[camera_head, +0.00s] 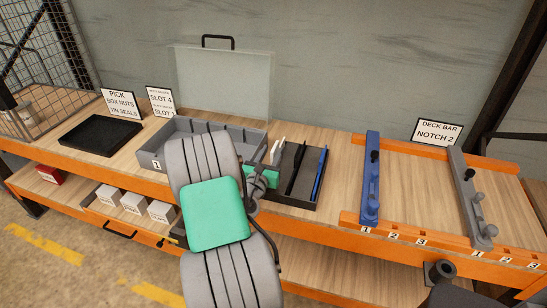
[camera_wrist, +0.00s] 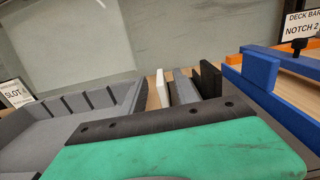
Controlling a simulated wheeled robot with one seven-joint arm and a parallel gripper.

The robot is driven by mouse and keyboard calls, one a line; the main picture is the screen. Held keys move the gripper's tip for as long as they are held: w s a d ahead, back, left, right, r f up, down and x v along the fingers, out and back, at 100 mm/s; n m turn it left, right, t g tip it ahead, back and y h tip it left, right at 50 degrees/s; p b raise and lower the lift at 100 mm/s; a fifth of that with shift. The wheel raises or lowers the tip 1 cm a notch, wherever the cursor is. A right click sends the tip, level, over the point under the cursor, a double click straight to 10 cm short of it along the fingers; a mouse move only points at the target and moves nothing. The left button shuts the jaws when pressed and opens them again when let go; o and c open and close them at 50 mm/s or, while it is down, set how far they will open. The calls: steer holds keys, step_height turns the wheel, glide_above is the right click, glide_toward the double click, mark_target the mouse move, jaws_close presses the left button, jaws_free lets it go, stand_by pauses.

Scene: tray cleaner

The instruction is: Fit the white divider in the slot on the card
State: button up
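The white divider (camera_head: 276,151) stands upright at the left end of a dark holder (camera_head: 300,196). In the wrist view the white divider (camera_wrist: 160,88) stands just beyond my wrist's green and black end. My gripper (camera_head: 264,176) is low over the gap between the holder and the grey slotted tray (camera_head: 152,152); its fingertips are hidden, so I cannot tell if it touches anything. The tray has notches along its back wall and a "1" label at its front left. The card (camera_head: 160,101) behind it reads SLOT 4 and SLOT 1; its small lines are unreadable.
Grey, black (camera_wrist: 208,79) and blue (camera_head: 320,174) dividers stand right of the white one. A clear panel (camera_head: 228,82) with a black handle stands behind the tray. An empty-looking black tray (camera_head: 98,135) lies left. A blue bar (camera_head: 371,178) and a grey bar are at right.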

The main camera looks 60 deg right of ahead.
mark_target(278, 141)
steer(key=shift+w+d+r, duration=0.1)
steer(key=shift+w+d, duration=0.05)
steer(key=shift+d, duration=0.35)
steer(key=shift+w+d, duration=0.15)
steer(key=shift+d, duration=0.35)
steer(key=d, duration=0.1)
steer(key=d+p, duration=0.1)
steer(key=d, duration=0.1)
steer(key=d+p, duration=0.1)
steer(key=shift+w+d+f, duration=0.2)
steer(key=shift+w+d, duration=0.05)
steer(key=shift+d, duration=0.15)
jaws_close()
